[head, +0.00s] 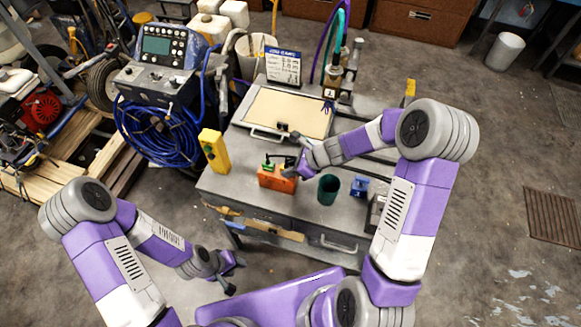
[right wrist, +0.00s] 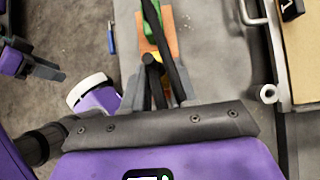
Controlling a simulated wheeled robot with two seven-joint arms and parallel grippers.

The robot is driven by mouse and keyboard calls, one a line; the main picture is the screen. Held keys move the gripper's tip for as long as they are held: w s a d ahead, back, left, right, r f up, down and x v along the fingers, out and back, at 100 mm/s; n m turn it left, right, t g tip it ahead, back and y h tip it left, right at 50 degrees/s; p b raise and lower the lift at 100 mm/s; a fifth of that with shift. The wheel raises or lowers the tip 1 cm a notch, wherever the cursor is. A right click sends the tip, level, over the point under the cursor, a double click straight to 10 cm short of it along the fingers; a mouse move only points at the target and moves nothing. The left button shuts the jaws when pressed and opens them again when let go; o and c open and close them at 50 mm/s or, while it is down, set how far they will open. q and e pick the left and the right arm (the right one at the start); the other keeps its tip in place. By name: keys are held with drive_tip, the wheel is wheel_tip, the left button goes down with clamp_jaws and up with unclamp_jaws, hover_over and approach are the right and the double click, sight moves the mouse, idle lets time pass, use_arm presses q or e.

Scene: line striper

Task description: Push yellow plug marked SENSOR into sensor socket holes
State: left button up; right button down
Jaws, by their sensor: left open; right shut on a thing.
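An orange block (head: 273,180) with a green part (head: 267,166) stands on the grey cart top, and it also shows in the right wrist view (right wrist: 172,24). My right gripper (head: 291,170) is shut close over the block's right side. A small yellow piece (right wrist: 169,92), which looks like the plug, shows between its fingers, mostly hidden by them and by a black cable. I cannot read a SENSOR mark or see socket holes, nor tell whether plug and block touch. My left gripper (head: 230,276) is open and empty, low in front of the cart.
A dark green cup (head: 328,189) and a small blue item (head: 359,187) stand right of the block. A tan panel with a handle (head: 290,110) lies behind. A yellow box (head: 214,150) is at the cart's left edge, near a blue hose coil (head: 160,135).

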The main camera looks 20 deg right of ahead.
drive_tip(key=shift+r+p, duration=0.35)
drive_tip(key=shift+r, duration=0.1)
drive_tip(key=shift+r+p, duration=1.6)
drive_tip(key=shift+r, duration=0.15)
drive_tip(key=shift+f, duration=0.1)
